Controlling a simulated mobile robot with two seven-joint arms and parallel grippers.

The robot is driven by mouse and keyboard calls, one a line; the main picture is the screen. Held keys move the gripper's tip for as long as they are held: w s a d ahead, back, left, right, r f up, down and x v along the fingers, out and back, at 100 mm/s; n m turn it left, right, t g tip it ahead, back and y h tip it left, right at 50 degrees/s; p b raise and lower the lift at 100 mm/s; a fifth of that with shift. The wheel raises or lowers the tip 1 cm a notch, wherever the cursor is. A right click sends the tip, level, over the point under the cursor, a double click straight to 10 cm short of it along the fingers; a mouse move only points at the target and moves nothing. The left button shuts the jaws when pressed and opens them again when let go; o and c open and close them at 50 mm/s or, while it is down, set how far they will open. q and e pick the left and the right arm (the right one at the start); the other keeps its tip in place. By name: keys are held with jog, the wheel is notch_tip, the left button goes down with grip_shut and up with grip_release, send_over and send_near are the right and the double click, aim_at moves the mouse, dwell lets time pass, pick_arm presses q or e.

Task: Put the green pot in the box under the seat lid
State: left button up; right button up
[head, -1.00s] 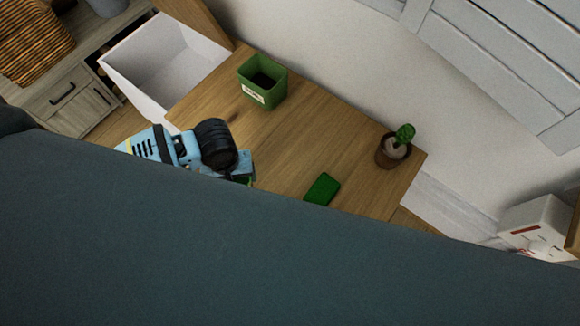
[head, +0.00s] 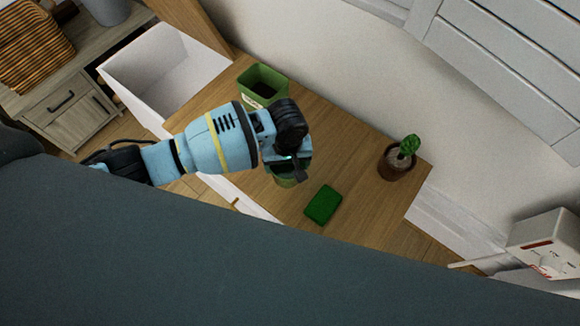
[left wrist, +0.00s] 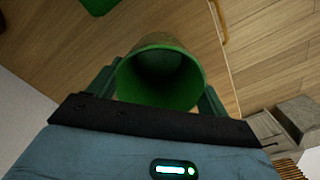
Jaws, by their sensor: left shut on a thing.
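A round green pot (left wrist: 160,78) is between the two fingers of my left gripper (head: 292,172). The gripper is shut on it, and the pot's open mouth faces the left wrist camera. In the head view the pot (head: 287,181) shows only in part below the gripper, over the wooden bench top; I cannot tell if it touches the wood. The white open box (head: 150,88) is at the upper left, empty as far as I see. The raised wooden seat lid (head: 200,25) stands behind it. My right gripper is not in view.
A square green planter with a label (head: 262,80) stands on the bench top (head: 345,150) beside the box. A green block (head: 323,205) and a small plant in a brown pot (head: 397,163) are to the right. A wicker basket (head: 35,45) sits on the cabinet at far left.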

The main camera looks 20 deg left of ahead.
aim_at(290, 174)
pick_arm(q)
jog(key=shift+w+d, duration=0.3)
notch_tip(290, 174, down, 3)
jog(key=shift+f+b, duration=0.15)
jog(key=shift+b, duration=0.55)
jog(key=shift+f, duration=0.1)
jog(key=shift+f, duration=0.1)
jog(key=o, duration=1.1)
notch_tip(290, 174, up, 12)
jog(key=p, duration=0.3)
